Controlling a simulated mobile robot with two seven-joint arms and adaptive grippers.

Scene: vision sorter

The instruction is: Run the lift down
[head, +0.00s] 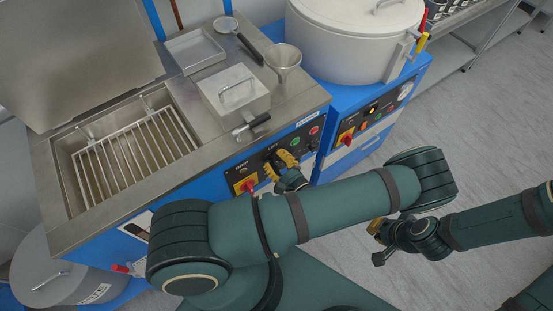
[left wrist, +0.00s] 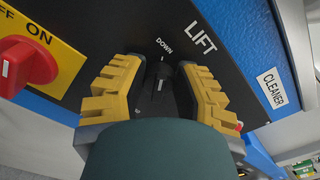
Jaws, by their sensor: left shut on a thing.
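The black lift knob (left wrist: 161,88) sits on the dark control panel under the printed words LIFT and DOWN in the left wrist view. Its white line points roughly toward the tick below DOWN. My left gripper (left wrist: 160,90) has its yellow fingers on both sides of the knob and is shut on it. In the head view this gripper (head: 280,163) is at the machine's front panel, and its fingers hide the knob. A wire rack (head: 134,153) lies in the open steel tank. My right gripper (head: 379,240) hangs over the floor, away from the machine; its jaw opening is unclear.
A red rotary switch on yellow (left wrist: 28,67) is left of the knob; it also shows in the head view (head: 245,185). A lidded box (head: 234,93), a tray (head: 194,50) and a funnel (head: 284,60) stand on the worktop. A large pot (head: 345,40) stands behind. Floor at right is clear.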

